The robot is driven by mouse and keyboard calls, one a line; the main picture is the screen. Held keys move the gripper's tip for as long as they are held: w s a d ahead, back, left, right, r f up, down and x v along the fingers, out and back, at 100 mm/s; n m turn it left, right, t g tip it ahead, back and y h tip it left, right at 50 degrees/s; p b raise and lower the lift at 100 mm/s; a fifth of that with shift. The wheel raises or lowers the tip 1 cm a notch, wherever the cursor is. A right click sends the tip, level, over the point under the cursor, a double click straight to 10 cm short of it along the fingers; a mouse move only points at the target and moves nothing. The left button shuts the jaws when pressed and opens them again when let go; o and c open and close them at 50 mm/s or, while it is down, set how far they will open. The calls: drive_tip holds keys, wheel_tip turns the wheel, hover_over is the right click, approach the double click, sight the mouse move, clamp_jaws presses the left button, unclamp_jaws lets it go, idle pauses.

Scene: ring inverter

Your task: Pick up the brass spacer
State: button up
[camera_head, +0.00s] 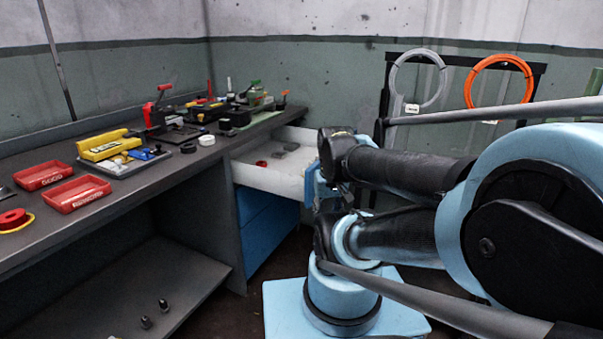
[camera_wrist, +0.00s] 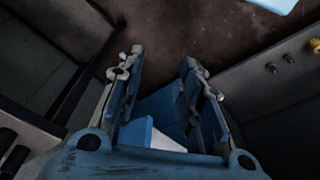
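A yellow brass-coloured piece (camera_wrist: 315,46), likely the brass spacer, is cut off by the right edge of the wrist view. It lies on the grey lower shelf (camera_wrist: 262,100), beyond two small dark metal fittings. In the head view only a pale sliver shows at the bottom edge near that shelf, and I cannot tell what it is. My gripper (camera_wrist: 165,62) is open and empty, its two fingers well apart over the dark floor, to the left of the shelf. In the head view my arm's end is by the open drawer, and the fingers are hard to make out.
Two dark fittings (camera_head: 163,305) stand on the lower shelf (camera_head: 190,275) under the workbench (camera_head: 130,185). The bench top overhangs this shelf. An open white drawer (camera_head: 255,177) holds a red ring and grey pieces. Red trays (camera_head: 78,194) and tools crowd the bench.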

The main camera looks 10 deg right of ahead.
drive_tip(key=shift+o, duration=0.6)
drive_tip(key=shift+w+d, duration=0.1)
drive_tip(key=shift+w, duration=0.05)
